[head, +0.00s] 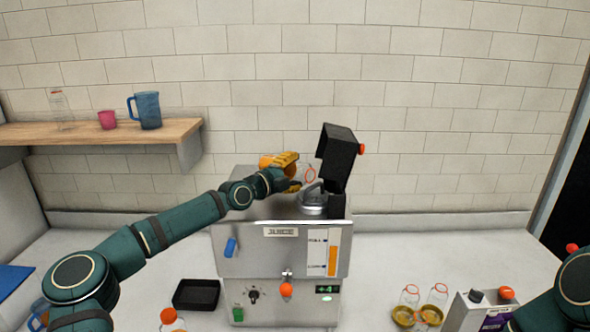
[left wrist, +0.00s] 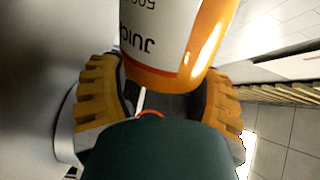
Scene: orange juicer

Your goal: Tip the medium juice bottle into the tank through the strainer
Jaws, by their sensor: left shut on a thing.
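My left gripper (head: 287,172) is over the top of the steel juice machine (head: 270,240), shut on the medium juice bottle. In the left wrist view the bottle (left wrist: 185,65) has a white label reading "JUICE" and "500" upside down, and orange juice shows beside the label. Its body sits between the two yellow fingers. In the head view the fingers hide most of it; a clear part with a red edge (head: 309,173) shows to their right. The metal strainer (head: 313,203) sits on the machine's top, just below and right. The tank's inside is hidden. My right gripper is out of view.
A raised black lid (head: 337,155) stands right behind the strainer. A wooden shelf (head: 90,135) holds a blue jug (head: 146,110), a pink cup (head: 107,120) and a clear bottle. A black tray (head: 196,295) and an orange-capped bottle (head: 172,320) are front left; two glass vessels (head: 420,310) are front right.

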